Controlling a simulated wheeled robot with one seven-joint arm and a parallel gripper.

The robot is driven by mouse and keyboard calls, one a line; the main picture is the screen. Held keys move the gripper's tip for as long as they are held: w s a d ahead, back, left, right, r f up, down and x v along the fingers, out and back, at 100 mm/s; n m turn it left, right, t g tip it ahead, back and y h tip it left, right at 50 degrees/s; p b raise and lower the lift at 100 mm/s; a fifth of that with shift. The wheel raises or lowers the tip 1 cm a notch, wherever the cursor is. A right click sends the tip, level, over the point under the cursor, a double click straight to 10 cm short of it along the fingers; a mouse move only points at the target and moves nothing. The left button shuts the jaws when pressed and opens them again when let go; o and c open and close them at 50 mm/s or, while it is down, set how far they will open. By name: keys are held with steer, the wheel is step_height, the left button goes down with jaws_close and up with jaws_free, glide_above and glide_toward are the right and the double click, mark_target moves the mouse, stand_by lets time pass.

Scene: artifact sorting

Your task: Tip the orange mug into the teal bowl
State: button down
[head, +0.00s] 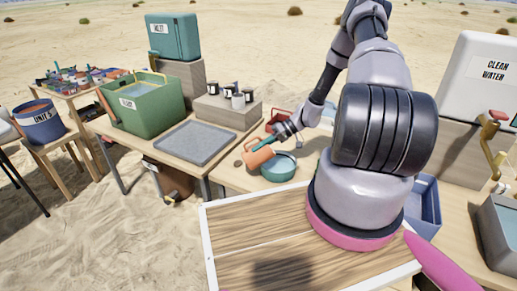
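The orange mug (258,157) is tilted on its side at the end of my arm, just left of the teal bowl (279,173) and partly overlapping its rim in the picture. My gripper (272,143) comes down from the upper right and appears shut on the mug. Its fingertips are small and partly hidden, and I cannot tell whether the mug touches the bowl. The teal bowl stands upright on the wooden table. The inside of the mug is not clearly visible.
A grey tray (196,143) and a green bin (146,108) lie to the left. Small dark-topped jars (237,98) stand on a block behind. My arm hides the table's middle right.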

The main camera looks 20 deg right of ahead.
mark_target(259, 137)
step_height(259, 137, up, 3)
steer(key=h, duration=0.5)
steer(key=shift+a+f+h, duration=0.15)
steer(key=shift+f+h, duration=0.05)
steer(key=shift+h, duration=0.2)
steer(key=h, duration=0.2)
steer(key=r+h, duration=0.2)
steer(key=h, duration=0.1)
steer(key=shift+h, duration=0.3)
steer(key=shift+d+r+h, duration=0.15)
steer(key=shift+d+h, duration=0.05)
steer(key=shift+h, duration=0.2)
